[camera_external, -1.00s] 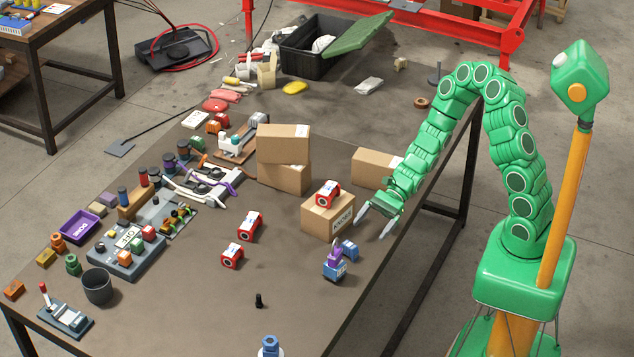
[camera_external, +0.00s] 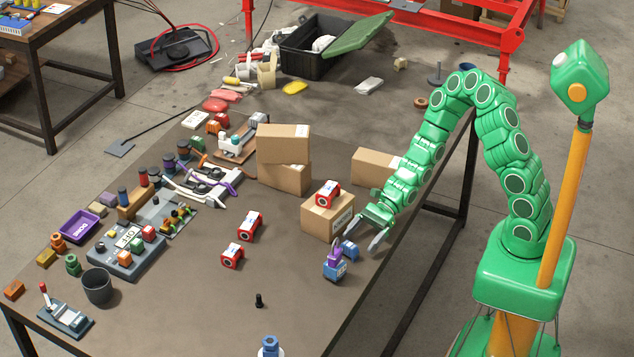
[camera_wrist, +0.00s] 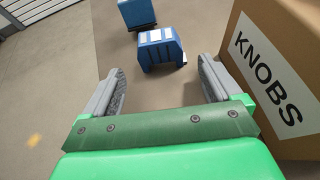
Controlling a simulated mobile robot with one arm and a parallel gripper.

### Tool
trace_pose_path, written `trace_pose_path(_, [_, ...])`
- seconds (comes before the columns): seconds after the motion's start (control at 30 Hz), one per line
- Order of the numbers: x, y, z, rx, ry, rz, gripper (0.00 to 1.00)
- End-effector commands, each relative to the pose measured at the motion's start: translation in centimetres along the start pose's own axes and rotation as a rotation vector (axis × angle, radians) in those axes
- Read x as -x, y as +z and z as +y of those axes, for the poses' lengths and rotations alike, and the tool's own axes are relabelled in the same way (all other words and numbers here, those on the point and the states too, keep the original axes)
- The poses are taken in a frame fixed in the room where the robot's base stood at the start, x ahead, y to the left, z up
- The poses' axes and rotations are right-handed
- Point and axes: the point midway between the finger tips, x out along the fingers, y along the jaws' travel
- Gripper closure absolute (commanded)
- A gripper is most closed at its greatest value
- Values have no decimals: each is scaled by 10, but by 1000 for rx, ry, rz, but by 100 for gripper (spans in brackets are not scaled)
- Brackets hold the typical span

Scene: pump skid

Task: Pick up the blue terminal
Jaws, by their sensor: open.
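A small blue block (camera_external: 350,250) with pale markings lies on the table beside the KNOBS box. It also shows in the wrist view (camera_wrist: 160,50), just beyond and between my fingertips. A second blue block (camera_external: 334,270) with a purple piece (camera_external: 333,252) on it stands next to it; in the wrist view its blue part (camera_wrist: 137,13) is cut by the top edge. I cannot tell for certain which is the blue terminal. My gripper (camera_external: 362,242) is open and empty above the table, close to the nearer blue block, its fingers (camera_wrist: 160,72) apart.
The KNOBS cardboard box (camera_wrist: 275,70) stands close beside my right finger in the wrist view, with a red block (camera_external: 327,194) on top. Two red blocks (camera_external: 249,226) (camera_external: 232,256) lie to the left. The table's front middle is mostly clear.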

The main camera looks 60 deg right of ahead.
Motion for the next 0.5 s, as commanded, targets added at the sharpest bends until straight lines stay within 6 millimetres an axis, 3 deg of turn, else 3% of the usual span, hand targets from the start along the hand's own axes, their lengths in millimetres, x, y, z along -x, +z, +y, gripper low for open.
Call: trace_pose_path(0.5, [-38,3,-1,-1,2,-1,8])
